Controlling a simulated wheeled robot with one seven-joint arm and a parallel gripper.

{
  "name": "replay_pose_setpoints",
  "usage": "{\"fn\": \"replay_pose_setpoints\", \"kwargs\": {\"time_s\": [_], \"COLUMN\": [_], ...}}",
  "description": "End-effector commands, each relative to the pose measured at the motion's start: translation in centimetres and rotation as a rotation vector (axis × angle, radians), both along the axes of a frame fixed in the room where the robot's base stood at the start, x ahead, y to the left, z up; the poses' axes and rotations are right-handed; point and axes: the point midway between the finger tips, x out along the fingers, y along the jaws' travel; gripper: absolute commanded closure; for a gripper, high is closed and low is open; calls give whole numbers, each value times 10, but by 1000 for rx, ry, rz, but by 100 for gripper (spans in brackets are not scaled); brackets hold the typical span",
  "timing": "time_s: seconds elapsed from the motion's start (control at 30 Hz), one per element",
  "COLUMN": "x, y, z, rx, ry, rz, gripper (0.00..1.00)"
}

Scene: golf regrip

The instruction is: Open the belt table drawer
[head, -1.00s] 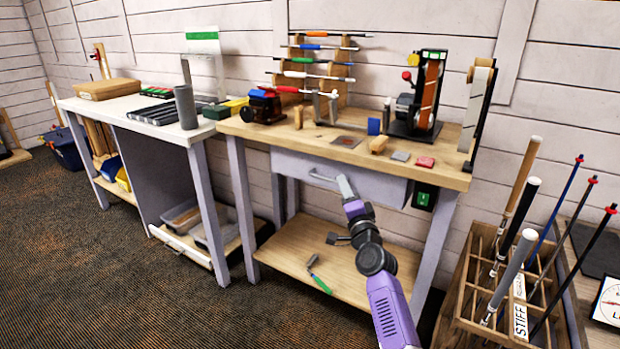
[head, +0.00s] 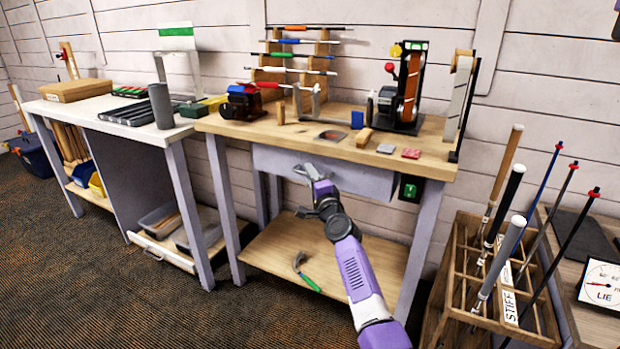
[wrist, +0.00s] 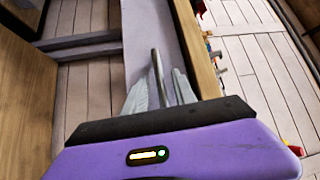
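The belt table (head: 420,160) has a wooden top, and its pale lavender drawer (head: 362,181) sits under the top, looking shut. In the wrist view the drawer front (wrist: 142,30) runs beside the wooden table edge. The grey bar handle (wrist: 157,72) stands between the two fingers of my gripper (wrist: 160,88). The fingers are apart, with a visible gap on the right of the bar; I see no firm grip.
A green-handled tool (head: 306,273) lies on the lower shelf. A club rack (head: 490,270) stands at the right.

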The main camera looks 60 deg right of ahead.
Motion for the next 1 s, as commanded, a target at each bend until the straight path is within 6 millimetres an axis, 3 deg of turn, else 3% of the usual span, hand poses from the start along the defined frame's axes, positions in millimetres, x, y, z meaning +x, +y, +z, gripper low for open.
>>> {"fn": "replay_pose_setpoints", "kwargs": {"time_s": [0.37, 0.57, 1.0], "x": [5, 5, 4], "y": [-4, -4, -4], "z": [1, 1, 1], "rx": [-1, -1, 0], "ry": [1, 1, 1], "rz": [0, 0, 0], "gripper": [67, 100, 100]}}
